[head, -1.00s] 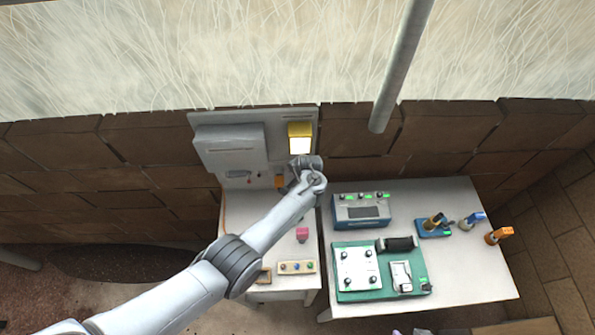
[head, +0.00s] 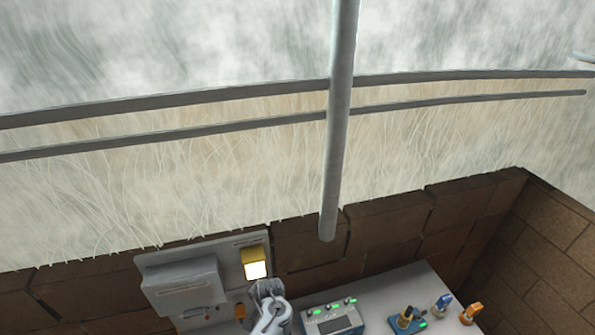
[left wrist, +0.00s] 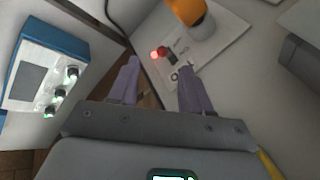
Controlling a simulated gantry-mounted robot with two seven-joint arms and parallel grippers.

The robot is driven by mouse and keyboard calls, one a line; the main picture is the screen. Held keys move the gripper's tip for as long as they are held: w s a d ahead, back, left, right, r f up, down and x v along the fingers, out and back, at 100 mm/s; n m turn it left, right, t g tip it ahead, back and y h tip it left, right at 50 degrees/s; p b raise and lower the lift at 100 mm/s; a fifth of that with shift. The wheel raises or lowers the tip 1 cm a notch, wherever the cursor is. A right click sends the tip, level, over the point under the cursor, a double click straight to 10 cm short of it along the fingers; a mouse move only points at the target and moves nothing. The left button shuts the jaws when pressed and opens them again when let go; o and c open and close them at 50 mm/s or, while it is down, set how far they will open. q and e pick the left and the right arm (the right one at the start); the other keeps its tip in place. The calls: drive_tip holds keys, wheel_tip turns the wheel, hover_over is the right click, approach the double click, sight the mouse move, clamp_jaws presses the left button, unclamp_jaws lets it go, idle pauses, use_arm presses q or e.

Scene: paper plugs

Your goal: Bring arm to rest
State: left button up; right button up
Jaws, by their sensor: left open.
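My left gripper (head: 268,292) shows at the bottom of the head view, just below the lit yellow lamp box (head: 256,263) on the grey wall panel (head: 225,262). Only the end of its arm is in the picture. In the left wrist view my left gripper (left wrist: 161,82) has its two fingers apart with nothing between them. Beyond the fingers lies a pale plate (left wrist: 222,45) with a red glowing light (left wrist: 155,55) and an orange-topped part (left wrist: 188,10). My right gripper is in neither view.
A blue device (head: 333,317) with green lights stands right of the gripper; it also shows in the left wrist view (left wrist: 45,75). Blue (head: 443,302) and orange (head: 471,312) plugs stand farther right. A grey pole (head: 337,150) hangs above.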

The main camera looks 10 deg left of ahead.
use_arm(q)
drive_tip(key=s+a+f+n+h, duration=0.2)
drive_tip(key=s+n+h, duration=0.1)
drive_tip(key=s, duration=1.4)
drive_tip(key=s+a+r, duration=0.1)
drive_tip(key=s+r, duration=0.5)
drive_tip(key=s, duration=0.4)
drive_tip(key=s+a+r+n, duration=0.1)
drive_tip(key=s+r, duration=0.5)
drive_tip(key=s, duration=0.5)
drive_tip(key=shift+a+r+g+h, duration=0.25)
drive_tip(key=shift+a+g+h, duration=0.05)
